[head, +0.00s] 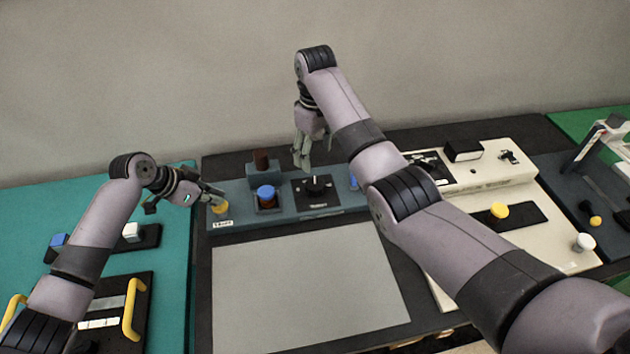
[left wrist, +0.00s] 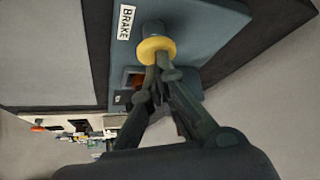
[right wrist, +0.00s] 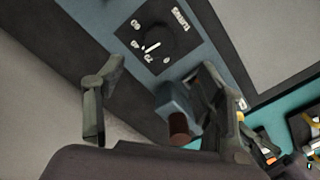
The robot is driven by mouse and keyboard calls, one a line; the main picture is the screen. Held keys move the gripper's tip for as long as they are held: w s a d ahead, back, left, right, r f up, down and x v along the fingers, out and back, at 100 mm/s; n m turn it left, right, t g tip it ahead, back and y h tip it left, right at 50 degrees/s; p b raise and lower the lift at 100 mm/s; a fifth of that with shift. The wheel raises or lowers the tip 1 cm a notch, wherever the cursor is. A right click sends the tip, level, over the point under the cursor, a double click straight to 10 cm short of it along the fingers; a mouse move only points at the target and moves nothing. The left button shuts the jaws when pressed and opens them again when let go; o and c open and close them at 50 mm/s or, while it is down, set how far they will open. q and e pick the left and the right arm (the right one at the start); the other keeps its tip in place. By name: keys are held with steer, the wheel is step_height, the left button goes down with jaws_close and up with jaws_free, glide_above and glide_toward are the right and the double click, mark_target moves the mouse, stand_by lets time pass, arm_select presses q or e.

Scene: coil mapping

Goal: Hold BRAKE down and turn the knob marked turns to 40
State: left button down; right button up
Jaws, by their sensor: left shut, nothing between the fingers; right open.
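The yellow BRAKE button (head: 220,208) is at the left end of the blue-grey console (head: 240,217). My left gripper (head: 217,194) is shut and empty, its fingertips at the button. In the left wrist view the tips meet the yellow cap (left wrist: 155,48); how far it is pressed cannot be told. The black turns knob (head: 315,184) stands on a dark plate in the console's middle. In the right wrist view the knob (right wrist: 160,40) has a white mark between 20 and 40. My right gripper (head: 302,162) is open and empty, above and just left of the knob, apart from it.
A blue button (head: 266,193) and a dark red cylinder (head: 261,159) are between BRAKE and the knob. Another blue part (head: 354,183) is right of the knob, partly behind my right arm. A cream console (head: 555,235) stands at right. The grey mat (head: 305,285) in front is clear.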

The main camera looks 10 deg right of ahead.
mark_target(315, 184)
arm_select(q)
steer(key=shift+f, duration=0.15)
arm_select(e)
step_height(315, 184, down, 11)
steer(key=shift+r, duration=0.1)
steer(key=shift+c, duration=0.3)
steer(key=c, duration=1.1)
steer(key=shift+m, duration=1.5)
steer(key=o, duration=1.2)
steer(key=shift+c, duration=0.2)
steer(key=shift+r, duration=0.1)
step_height(315, 184, up, 12)
